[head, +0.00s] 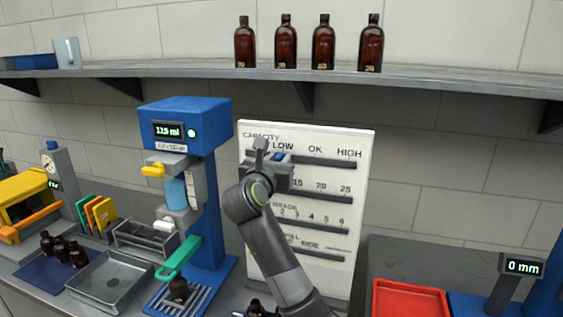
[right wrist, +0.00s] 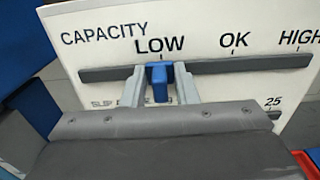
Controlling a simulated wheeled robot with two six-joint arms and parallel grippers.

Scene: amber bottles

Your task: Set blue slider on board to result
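The white board (head: 340,215) stands upright against the wall with several dark slots; its top row reads CAPACITY, with LOW, OK and HIGH. The blue slider (right wrist: 159,76) sits in the top slot below LOW. My right gripper (right wrist: 160,82) has one finger on each side of the slider and looks shut on it. In the head view the right gripper (head: 268,158) covers the left part of the top rows. A blue machine (head: 190,110) left of the board has a lit display that seems to read 115 ml. My left gripper is out of view.
Several amber bottles (head: 286,45) stand on the shelf (head: 180,72) above. A metal tray (head: 108,283) and small bottles on a dark blue mat (head: 32,272) are at the left.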

